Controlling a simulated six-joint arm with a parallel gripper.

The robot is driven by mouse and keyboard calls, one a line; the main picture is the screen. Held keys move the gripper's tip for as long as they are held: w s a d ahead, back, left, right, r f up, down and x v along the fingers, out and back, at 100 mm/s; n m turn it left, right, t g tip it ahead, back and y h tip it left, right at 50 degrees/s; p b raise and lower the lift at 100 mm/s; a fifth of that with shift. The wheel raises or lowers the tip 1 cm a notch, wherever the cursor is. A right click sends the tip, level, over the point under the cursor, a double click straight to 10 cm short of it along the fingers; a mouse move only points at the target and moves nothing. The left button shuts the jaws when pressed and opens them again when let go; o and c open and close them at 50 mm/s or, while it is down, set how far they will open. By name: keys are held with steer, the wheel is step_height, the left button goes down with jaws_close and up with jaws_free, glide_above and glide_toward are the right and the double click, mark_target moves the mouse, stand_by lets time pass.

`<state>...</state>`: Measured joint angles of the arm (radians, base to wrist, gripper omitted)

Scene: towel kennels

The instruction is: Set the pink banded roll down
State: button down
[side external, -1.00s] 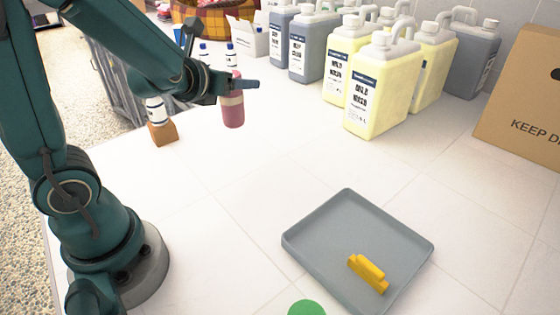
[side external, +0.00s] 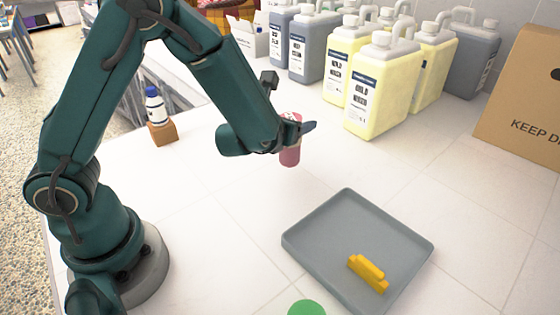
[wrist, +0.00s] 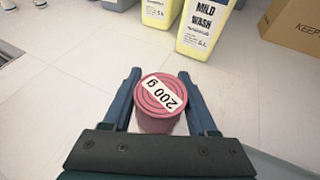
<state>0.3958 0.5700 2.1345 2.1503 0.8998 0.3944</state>
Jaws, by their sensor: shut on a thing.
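The pink roll (side external: 290,156) is an upright pink cylinder. In the wrist view its round top (wrist: 160,94) faces the camera, with a white label reading "200 g". My gripper (side external: 302,130) is shut on it, with one dark finger on each side of the roll in the wrist view (wrist: 160,82). The roll appears held above the white tiled surface, behind and left of the grey tray. Its lower side is partly hidden in the wrist view.
A grey tray (side external: 318,238) holds a yellow piece (side external: 368,273). A green disc (side external: 306,308) lies near the front edge. Several jugs (side external: 378,95) and a cardboard box (side external: 520,105) stand behind. White surface is clear left of the tray.

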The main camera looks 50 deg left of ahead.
steer(key=shift+f, duration=1.8)
steer(key=shift+f, duration=0.15)
steer(key=shift+c, duration=0.9)
jaws_free()
steer(key=shift+s+d+r, duration=0.1)
steer(key=shift+s+r, duration=0.1)
steer(key=shift+r, duration=0.05)
steer(key=v, duration=1.1)
steer(key=shift+s, duration=0.2)
steer(key=shift+d+r, duration=0.1)
